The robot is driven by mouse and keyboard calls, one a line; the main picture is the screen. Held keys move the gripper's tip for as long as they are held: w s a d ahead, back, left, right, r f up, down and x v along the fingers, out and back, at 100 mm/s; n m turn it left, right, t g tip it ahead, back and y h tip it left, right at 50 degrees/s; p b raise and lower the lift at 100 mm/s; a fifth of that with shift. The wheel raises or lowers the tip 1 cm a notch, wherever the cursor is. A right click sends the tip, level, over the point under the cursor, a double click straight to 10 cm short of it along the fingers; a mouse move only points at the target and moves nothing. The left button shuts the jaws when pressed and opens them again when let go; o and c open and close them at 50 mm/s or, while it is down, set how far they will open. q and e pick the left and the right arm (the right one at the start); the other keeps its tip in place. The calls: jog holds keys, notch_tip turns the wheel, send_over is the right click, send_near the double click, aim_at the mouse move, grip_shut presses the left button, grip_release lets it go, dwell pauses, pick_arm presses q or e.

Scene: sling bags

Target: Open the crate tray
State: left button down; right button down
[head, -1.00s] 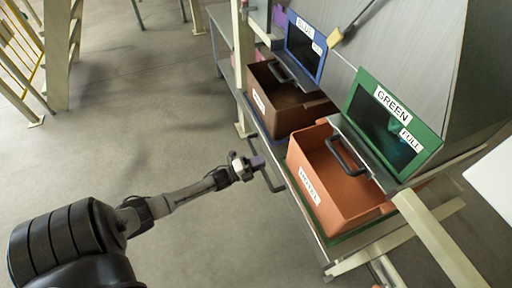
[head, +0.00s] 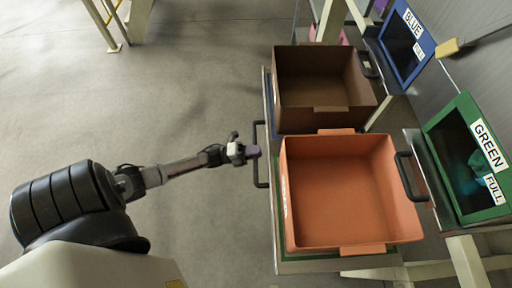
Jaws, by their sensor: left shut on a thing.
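The crate tray (head: 310,266) is a grey slide-out shelf that stands pulled out to the left, away from the sign panels. A black bar handle (head: 261,176) runs along the tray's left edge. My left gripper (head: 252,152) is shut on this handle near its middle; its fingertips are small and partly hidden. My right gripper is not in view.
A green-framed panel marked GREEN FULL (head: 466,160) and a blue-framed panel marked BLUE FULL (head: 404,45) stand at the right. Black handles (head: 410,178) sit below them. Grey floor (head: 130,110) to the left is clear; pale posts stand at top left.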

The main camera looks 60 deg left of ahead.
pick_arm(q)
jog(key=shift+s+a, duration=0.35)
jog(key=shift+s, duration=0.15)
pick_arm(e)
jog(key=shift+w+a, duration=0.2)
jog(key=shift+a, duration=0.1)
pick_arm(q)
jog(key=c, duration=1.1)
grip_release()
jog(key=shift+p+v, duration=0.8)
jog(key=shift+v, duration=6.15)
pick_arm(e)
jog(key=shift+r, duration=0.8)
